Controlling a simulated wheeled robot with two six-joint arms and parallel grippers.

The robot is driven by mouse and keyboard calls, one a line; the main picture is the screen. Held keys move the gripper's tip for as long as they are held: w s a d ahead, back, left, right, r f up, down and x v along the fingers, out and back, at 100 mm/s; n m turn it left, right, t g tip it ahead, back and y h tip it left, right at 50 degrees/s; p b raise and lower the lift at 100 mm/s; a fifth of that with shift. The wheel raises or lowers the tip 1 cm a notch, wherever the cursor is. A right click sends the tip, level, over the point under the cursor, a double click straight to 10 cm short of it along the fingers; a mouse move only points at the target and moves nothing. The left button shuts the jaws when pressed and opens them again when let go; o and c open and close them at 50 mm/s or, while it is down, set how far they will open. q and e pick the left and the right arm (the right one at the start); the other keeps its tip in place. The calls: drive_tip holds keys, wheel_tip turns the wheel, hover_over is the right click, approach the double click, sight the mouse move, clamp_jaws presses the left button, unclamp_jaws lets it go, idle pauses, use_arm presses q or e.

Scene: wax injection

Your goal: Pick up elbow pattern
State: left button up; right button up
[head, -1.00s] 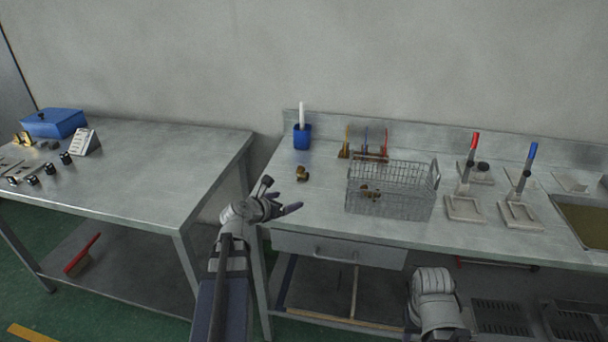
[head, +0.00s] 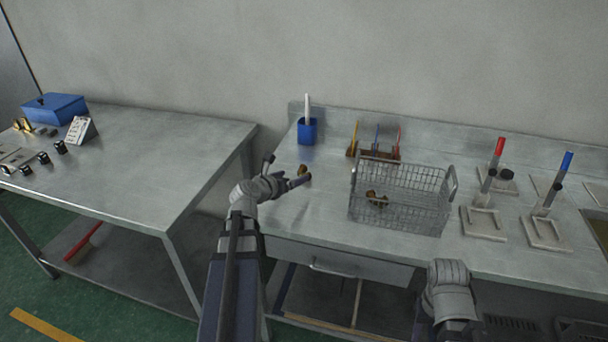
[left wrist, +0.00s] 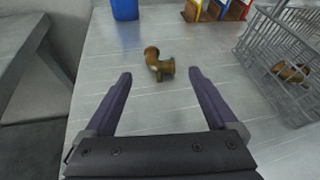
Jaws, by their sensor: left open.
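The elbow pattern is a small brown, brass-like bent pipe with flanged ends. It lies on the steel bench, just beyond my left gripper, in the head view (head: 303,169) and in the left wrist view (left wrist: 157,64). My left gripper (head: 287,170) is open and empty. In the left wrist view its two dark fingers (left wrist: 160,76) point at the elbow, which lies just ahead of the tips and between their lines. In the head view a fingertip partly covers the elbow. My right arm shows at the bench's front edge, but its gripper is not visible.
A wire basket (head: 405,203) with brown fittings (head: 376,198) stands right of the elbow. A blue cup (head: 307,132) and a tool rack (head: 372,154) stand behind. Trays with red- and blue-handled tools are farther right. A gap separates the left table (head: 150,150).

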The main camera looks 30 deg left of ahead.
sight(302, 174)
use_arm(q)
drive_tip(key=shift+x, duration=0.9)
drive_tip(key=shift+f+b+x, duration=0.15)
drive_tip(key=shift+b+x, duration=0.55)
drive_tip(key=shift+x, duration=0.6)
drive_tip(key=shift+f+b+x, duration=0.15)
drive_tip(key=shift+b+x, duration=0.55)
drive_tip(key=shift+x, duration=0.55)
drive_tip(key=shift+s+d, duration=0.1)
drive_tip(key=shift+s, duration=0.1)
drive_tip(key=c, duration=1.4)
drive_tip(key=shift+o, duration=0.2)
drive_tip(key=shift+r, duration=0.15)
wheel_tip(302, 174, up, 10)
drive_tip(key=p, duration=1)
